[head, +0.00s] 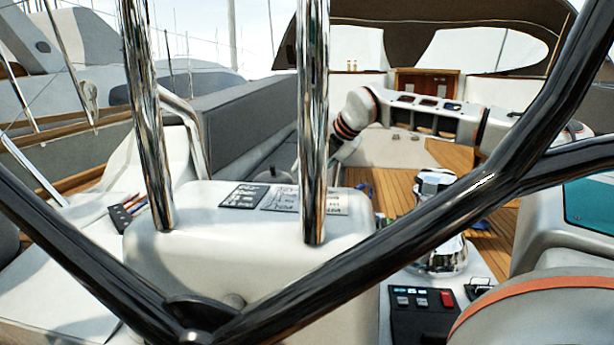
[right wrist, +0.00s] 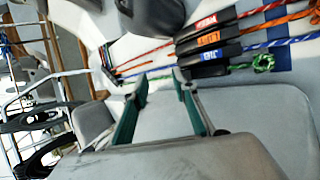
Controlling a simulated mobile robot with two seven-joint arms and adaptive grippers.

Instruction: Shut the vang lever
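A bank of rope clutches shows at the upper right of the right wrist view, with a red-labelled lever (right wrist: 207,23), an orange-labelled lever (right wrist: 209,40) and a blue-labelled lever (right wrist: 210,56). The label words are too small to read surely, so I cannot tell which is the vang lever. All three appear to lie flat side by side. My right gripper (right wrist: 160,81) has green fingers spread apart, with nothing held between them. Its tips are left of and below the clutches, apart from the levers. My left gripper is not in view.
Red, orange, blue and green ropes (right wrist: 264,63) run through the clutches. In the head view, a black steering wheel (head: 400,235) and chrome posts (head: 314,120) block much of the foreground. A winch (head: 440,255) and a switch panel (head: 425,305) sit at the right.

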